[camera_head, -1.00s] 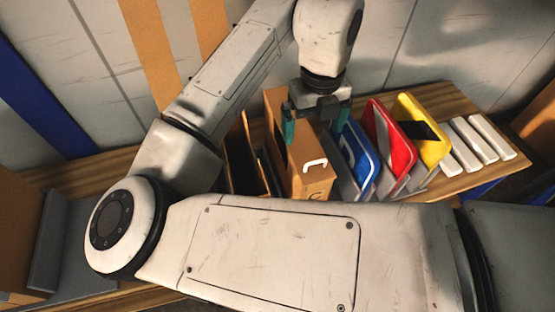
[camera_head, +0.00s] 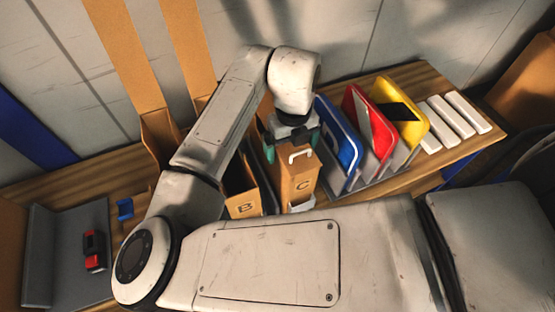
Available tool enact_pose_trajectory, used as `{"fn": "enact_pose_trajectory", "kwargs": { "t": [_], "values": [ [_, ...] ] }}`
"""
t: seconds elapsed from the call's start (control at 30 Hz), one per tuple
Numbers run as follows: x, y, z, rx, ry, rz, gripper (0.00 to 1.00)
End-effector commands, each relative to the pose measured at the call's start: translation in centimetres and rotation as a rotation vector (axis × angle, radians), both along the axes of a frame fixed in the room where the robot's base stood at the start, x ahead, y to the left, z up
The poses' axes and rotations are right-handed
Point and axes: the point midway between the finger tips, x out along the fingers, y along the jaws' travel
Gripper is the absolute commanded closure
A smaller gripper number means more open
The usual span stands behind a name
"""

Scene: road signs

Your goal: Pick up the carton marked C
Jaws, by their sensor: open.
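The carton marked C (camera_head: 298,186) is a brown box with a white handle on its front and a dark letter C below it. It stands on the wooden bench between a carton marked B and a blue sign. My gripper (camera_head: 292,150) is open, pointing down, with its teal fingers at the top of the C carton, one towards each side. Whether the fingers touch the carton cannot be told. My gripper and wrist hide the carton's rear top.
The carton marked B (camera_head: 243,205) stands close on the left. Blue (camera_head: 338,140), red (camera_head: 367,120) and yellow (camera_head: 402,110) signs stand in a rack on the right. White blocks (camera_head: 455,115) lie beyond them. A red-and-black object (camera_head: 94,250) lies on the grey surface at left.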

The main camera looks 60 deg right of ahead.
Motion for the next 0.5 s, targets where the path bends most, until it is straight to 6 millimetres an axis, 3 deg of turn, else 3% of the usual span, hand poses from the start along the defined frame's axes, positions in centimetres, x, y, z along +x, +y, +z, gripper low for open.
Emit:
{"fn": "enact_pose_trajectory", "kwargs": {
  "t": [0.23,0.5],
  "values": [
    [0.03,0.01,-0.23,0.0,-0.001,0.0,0.0],
    [0.02,0.01,-0.2,0.001,-0.001,0.0,0.25]
  ]
}}
